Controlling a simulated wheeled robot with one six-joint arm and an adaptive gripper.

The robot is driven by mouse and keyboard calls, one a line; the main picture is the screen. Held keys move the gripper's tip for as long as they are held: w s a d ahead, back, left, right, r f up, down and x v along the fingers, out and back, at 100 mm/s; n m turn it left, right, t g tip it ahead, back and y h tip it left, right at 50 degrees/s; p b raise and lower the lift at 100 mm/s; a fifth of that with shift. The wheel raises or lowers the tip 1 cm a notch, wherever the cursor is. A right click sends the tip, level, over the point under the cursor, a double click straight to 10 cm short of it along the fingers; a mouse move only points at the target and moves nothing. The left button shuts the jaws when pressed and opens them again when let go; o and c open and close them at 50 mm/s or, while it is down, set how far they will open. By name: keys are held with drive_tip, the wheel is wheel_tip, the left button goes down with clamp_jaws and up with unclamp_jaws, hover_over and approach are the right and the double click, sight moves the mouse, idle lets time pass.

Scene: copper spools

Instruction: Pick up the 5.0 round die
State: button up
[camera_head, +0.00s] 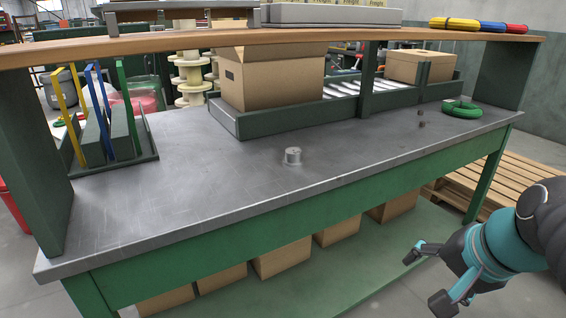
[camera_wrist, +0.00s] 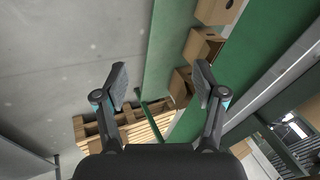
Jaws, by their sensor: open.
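A small round silver metal piece (camera_head: 293,155), which looks like the round die, stands on the grey metal bench top (camera_head: 220,185), near its middle. No marking on it is readable. My gripper (camera_head: 428,277) is open and empty at the lower right, in front of the bench and below the level of its top. It is well apart from the round piece. In the wrist view my gripper (camera_wrist: 162,88) shows both fingers spread with nothing between them. The round piece does not show in the wrist view.
A green coil (camera_head: 462,109) and two small dark pieces (camera_head: 421,118) lie at the bench's right end. A cardboard box (camera_head: 268,78) stands on the conveyor behind. A wooden shelf (camera_head: 200,39) spans above. A pallet (camera_head: 500,178) lies at right. The bench front is clear.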

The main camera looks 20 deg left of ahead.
drive_tip(key=w+a+r+m+g+y+b, duration=0.2)
drive_tip(key=w+a+r+m+y, duration=0.35)
drive_tip(key=w+a+m, duration=0.45)
drive_tip(key=m+g+y+b, duration=0.1)
drive_tip(key=m+y+b, duration=0.1)
drive_tip(key=m+y, duration=0.2)
approach(295, 151)
drive_tip(key=shift+y, duration=0.25)
drive_tip(key=x, duration=0.5)
drive_tip(key=shift+s, duration=0.15)
drive_tip(key=shift+a+f, duration=0.35)
drive_tip(key=shift+a, duration=0.2)
drive_tip(key=x, duration=0.4)
drive_tip(key=shift+w+f+b, duration=0.15)
drive_tip(key=shift+w+b, duration=0.1)
drive_tip(key=shift+b, duration=0.15)
drive_tip(key=shift+d, duration=0.1)
clamp_jaws()
